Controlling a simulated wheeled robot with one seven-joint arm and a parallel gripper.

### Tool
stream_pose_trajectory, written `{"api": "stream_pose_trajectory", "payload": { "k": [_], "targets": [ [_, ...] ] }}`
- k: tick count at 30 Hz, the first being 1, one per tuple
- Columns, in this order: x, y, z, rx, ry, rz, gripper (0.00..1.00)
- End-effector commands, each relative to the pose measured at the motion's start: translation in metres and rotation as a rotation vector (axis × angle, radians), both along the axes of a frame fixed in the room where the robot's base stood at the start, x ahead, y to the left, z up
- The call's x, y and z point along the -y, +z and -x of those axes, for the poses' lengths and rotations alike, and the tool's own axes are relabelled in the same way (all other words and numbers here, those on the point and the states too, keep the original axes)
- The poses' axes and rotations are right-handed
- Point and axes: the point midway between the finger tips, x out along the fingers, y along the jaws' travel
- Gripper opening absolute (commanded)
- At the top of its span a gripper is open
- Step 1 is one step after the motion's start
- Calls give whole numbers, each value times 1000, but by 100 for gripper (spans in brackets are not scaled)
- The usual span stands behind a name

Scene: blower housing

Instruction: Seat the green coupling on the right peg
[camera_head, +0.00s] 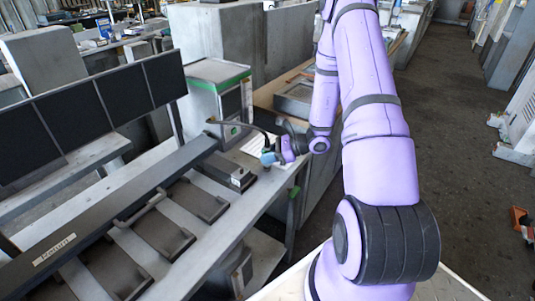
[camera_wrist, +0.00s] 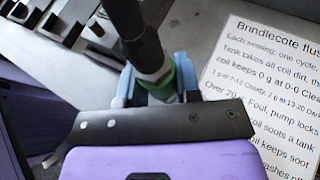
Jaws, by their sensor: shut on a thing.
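In the wrist view, my gripper (camera_wrist: 157,84) is shut on the green coupling (camera_wrist: 186,76), with light blue fingers on either side of it. At the upper left of the wrist view, small pale fittings (camera_wrist: 95,28) stand on a dark block. I cannot tell which is the right peg.
A printed sheet (camera_wrist: 268,85) lies on the bench to the right of my gripper. A grey box with green trim (camera_head: 218,72) stands behind it, with the hose nearby. A long dark rail (camera_head: 105,208) and dark recessed panels (camera_head: 195,200) fill the bench to the left.

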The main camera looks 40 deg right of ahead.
Motion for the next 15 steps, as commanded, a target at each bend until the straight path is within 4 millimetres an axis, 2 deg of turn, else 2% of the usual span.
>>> {"api": "stream_pose_trajectory", "payload": {
  "k": [14, 15],
  "targets": [
    [0, -10, 0, -1, 0, -1, 2],
    [0, -10, 0, 0, 0, 0, 36]
  ]
}}
